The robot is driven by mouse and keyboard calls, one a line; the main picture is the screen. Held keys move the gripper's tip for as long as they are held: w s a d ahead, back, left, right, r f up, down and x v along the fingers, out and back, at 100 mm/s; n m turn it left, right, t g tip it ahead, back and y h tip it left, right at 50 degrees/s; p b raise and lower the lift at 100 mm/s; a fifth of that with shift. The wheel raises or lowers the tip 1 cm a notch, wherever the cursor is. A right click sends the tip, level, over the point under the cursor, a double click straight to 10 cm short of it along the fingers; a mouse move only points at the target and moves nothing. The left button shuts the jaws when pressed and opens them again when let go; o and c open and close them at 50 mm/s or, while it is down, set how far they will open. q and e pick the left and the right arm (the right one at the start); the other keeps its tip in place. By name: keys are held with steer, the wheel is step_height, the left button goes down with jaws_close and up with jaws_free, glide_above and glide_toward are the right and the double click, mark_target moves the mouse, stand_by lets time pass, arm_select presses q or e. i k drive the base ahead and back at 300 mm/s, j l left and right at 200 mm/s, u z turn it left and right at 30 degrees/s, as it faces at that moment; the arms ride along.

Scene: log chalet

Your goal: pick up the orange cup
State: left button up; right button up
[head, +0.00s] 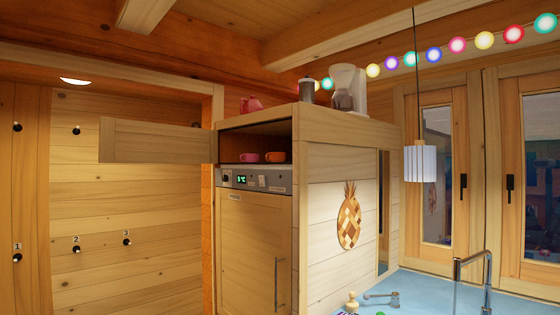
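The orange cup (274,156) stands upright in an open compartment near the top of the tall wooden cabinet. A pink cup (249,157) stands just to its left in the same compartment. The compartment's wooden door (157,141) is swung open to the left. The inside behind the cups is dark. Neither of my grippers shows in the head view.
Below the compartment is a control strip with a green display (242,179) over a closed door with a handle (277,284). A pink kettle (251,104), a French press (307,91) and a white coffee maker (347,89) stand on top. A lamp (420,162) hangs at right above the blue counter (420,290) with its tap (472,265).

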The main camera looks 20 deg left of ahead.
mark_target(274, 156)
steer(key=i+j+z, duration=0.1)
steer(key=j, duration=0.25)
steer(key=i+j, duration=0.25)
steer(key=j, duration=0.15)
steer(key=i+j+z, duration=0.15)
steer(key=j, duration=0.25)
steer(key=i+j+z, duration=0.1)
steer(key=j, duration=0.3)
steer(key=i+j+z, duration=0.1)
steer(key=i+j, duration=0.15)
steer(key=j, duration=0.2)
steer(key=i+j, duration=0.1)
steer(key=j, duration=0.3)
steer(key=i+j+z, duration=0.15)
steer(key=j, duration=0.3)
